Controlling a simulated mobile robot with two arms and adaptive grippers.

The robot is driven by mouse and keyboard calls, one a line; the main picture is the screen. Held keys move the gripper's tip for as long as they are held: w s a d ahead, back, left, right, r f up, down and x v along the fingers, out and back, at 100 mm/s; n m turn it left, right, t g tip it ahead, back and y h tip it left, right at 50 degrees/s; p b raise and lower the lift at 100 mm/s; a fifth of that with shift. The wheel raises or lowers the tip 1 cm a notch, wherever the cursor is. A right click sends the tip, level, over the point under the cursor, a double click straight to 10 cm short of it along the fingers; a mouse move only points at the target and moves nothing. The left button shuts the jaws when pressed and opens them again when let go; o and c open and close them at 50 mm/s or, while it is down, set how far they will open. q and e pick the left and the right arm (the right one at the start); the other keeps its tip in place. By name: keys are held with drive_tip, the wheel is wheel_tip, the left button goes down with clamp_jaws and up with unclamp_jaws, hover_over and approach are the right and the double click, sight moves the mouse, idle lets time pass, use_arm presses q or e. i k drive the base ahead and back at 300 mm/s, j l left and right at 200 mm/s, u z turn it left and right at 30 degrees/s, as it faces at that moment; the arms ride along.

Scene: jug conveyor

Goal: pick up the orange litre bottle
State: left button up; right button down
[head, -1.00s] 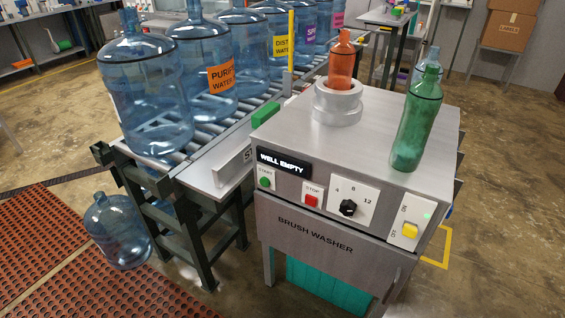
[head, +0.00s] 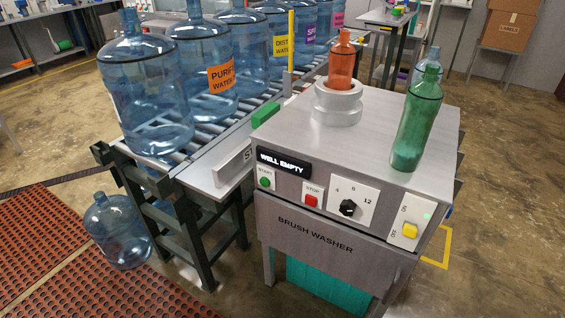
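The orange bottle (head: 342,62) stands upright in the ringed well (head: 338,103) on top of the brush washer. Its lower part is hidden inside the well. Neither of my grippers shows in the head view, so nothing is seen touching the bottle.
A green bottle (head: 416,122) stands on the right of the washer top (head: 385,155), with a clear blue bottle (head: 431,58) behind it. The washer's display (head: 283,163) reads WELL EMPTY. Large blue jugs (head: 143,88) line the roller conveyor (head: 205,140) at left. One jug (head: 117,232) is on the floor.

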sight(343, 55)
drive_tip(key=i+z, duration=0.35)
drive_tip(key=i+j+z, duration=0.3)
drive_tip(key=i, duration=0.25)
drive_tip(key=i+j+z, duration=0.35)
drive_tip(key=i+l, duration=0.05)
drive_tip(key=i, duration=0.05)
